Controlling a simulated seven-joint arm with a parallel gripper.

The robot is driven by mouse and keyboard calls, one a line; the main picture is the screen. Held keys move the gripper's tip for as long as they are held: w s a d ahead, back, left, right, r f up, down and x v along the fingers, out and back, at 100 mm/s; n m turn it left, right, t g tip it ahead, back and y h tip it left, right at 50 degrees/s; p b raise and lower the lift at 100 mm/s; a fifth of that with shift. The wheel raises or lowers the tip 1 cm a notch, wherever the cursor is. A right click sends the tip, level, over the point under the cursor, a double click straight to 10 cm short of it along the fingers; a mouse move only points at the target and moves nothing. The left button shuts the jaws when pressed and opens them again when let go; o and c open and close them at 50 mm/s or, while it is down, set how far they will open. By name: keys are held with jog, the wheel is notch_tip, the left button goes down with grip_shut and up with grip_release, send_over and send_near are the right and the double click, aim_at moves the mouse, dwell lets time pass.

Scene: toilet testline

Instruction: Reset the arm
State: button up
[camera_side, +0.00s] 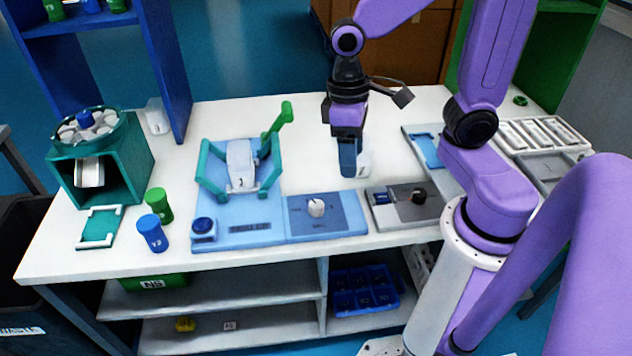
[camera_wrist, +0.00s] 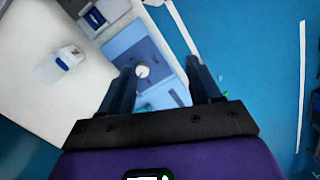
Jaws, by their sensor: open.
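My gripper (camera_side: 348,168) hangs pointing down above the middle of the white table (camera_side: 310,125). It is open, with nothing between its fingers. In the wrist view the two dark fingers of my gripper (camera_wrist: 163,75) stand apart, with the blue panel with a white knob (camera_wrist: 142,71) seen beyond and between them. A small white object (camera_side: 365,163) stands on the table just behind and right of the fingers in the side view, partly hidden by them. A white object with a blue part (camera_wrist: 68,58) shows in the wrist view.
A teal-framed fixture (camera_side: 211,180) holds a white toilet-shaped part (camera_side: 241,165). Control panels with a white knob (camera_side: 316,208) and a black knob (camera_side: 418,196) line the front edge. Green (camera_side: 158,204) and blue (camera_side: 152,233) cylinders stand at left. A white slotted tray (camera_side: 540,136) lies at right.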

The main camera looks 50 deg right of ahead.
jog(key=s+n+t, duration=0.1)
jog(key=s+n, duration=0.7)
jog(key=s, duration=0.1)
jog(key=shift+s+d+r+t, duration=0.25)
jog(key=shift+r+t, duration=0.05)
jog(key=shift+r, duration=0.15)
